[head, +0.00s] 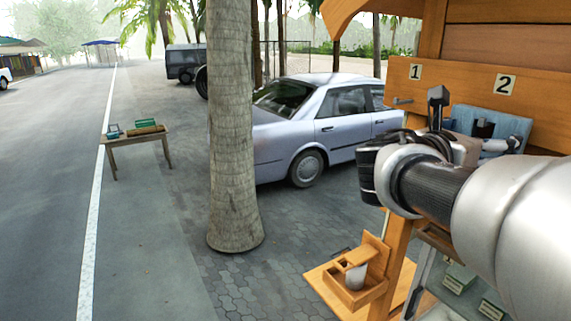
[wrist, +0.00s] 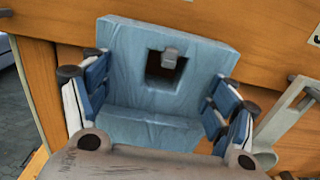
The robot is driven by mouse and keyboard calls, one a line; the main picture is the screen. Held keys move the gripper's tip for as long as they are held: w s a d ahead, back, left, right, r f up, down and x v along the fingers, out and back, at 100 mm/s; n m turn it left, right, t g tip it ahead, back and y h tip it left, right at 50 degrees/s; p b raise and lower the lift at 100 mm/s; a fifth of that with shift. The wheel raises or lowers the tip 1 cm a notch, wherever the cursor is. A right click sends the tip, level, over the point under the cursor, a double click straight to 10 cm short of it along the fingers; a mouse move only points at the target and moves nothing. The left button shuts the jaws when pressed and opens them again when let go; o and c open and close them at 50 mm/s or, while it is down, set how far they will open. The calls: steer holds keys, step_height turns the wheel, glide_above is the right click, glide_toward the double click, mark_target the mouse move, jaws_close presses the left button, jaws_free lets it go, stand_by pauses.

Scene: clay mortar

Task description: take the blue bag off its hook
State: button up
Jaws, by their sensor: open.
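The blue bag (wrist: 200,50) hangs flat against the wooden board in the wrist view, with a square hole near its top. The grey end of the hook (wrist: 171,54) shows in that hole. My gripper (wrist: 158,88) is open, with one finger at each side of the bag; I cannot tell whether they touch it. In the head view the blue bag (head: 516,126) is below the number 2, partly hidden by my gripper (head: 478,122).
The wooden board (head: 460,82) carries number plates 1 and 2. An empty peg (head: 402,101) is under number 1. A grey item (wrist: 280,125) hangs right of the bag. A wooden shelf (head: 325,288) holds a small box below. A palm trunk (head: 232,130) and car (head: 340,128) stand left.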

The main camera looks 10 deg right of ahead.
steer(key=shift+w+d, duration=0.2)
steer(key=shift+d, duration=0.3)
steer(key=shift+s+a, duration=0.1)
steer(key=c, duration=1.1)
steer(key=shift+c, duration=0.2)
steer(key=shift+r, duration=0.15)
